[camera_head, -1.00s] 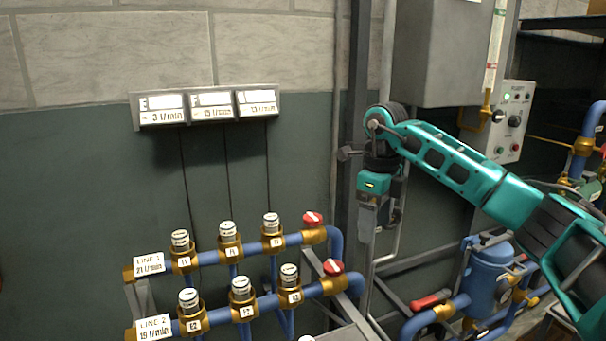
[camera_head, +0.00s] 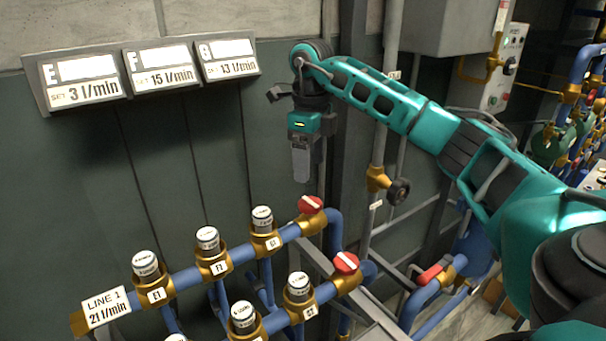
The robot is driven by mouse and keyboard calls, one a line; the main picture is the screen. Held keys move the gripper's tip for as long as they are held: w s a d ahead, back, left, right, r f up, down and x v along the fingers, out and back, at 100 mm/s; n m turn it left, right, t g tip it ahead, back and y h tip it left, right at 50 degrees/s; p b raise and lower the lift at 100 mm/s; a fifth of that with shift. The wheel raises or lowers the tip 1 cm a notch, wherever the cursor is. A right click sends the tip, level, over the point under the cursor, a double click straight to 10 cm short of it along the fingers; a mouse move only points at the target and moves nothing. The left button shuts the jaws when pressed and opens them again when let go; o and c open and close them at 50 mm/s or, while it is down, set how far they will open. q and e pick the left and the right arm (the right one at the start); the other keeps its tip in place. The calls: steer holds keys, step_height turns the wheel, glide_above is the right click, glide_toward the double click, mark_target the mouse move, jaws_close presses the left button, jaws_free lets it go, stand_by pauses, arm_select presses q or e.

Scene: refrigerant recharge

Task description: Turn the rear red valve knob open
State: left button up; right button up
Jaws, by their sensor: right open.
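The rear red valve knob (camera_head: 310,204) with a white stripe sits at the right end of the rear blue pipe, labelled LINE 1. A second red knob (camera_head: 346,262) sits nearer, at the right end of the front pipe. My right gripper (camera_head: 302,176) points down, and in the picture it is just above the rear knob with a small gap. It is open, holds nothing visible and is apart from the knob. Its fingers are seen side-on, so the opening between them is hidden. My left gripper is out of view.
White-capped valves (camera_head: 207,240) in brass fittings line both pipes. A flow display panel (camera_head: 140,73) hangs on the wall. A vertical pipe with a dark handwheel (camera_head: 399,191) stands right of the gripper. A red-handled valve (camera_head: 430,275) is at lower right.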

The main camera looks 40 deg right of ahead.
mark_target(310, 202)
steer(key=shift+s+f, duration=0.15)
steer(key=shift+f, duration=0.35)
step_height(310, 202, down, 6)
step_height(310, 202, down, 2)
steer(key=shift+f+b, duration=0.25)
steer(key=shift+b, duration=0.55)
steer(key=shift+r+p, duration=0.3)
steer(key=shift+c, duration=0.6)
steer(key=c, duration=0.9)
steer(key=n, duration=0.2)
steer(key=shift+r+n+p, duration=0.15)
steer(key=shift+n+p, duration=0.25)
steer(key=shift+c, duration=0.2)
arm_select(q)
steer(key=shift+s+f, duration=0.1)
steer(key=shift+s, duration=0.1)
arm_select(e)
steer(key=shift+n, duration=0.7)
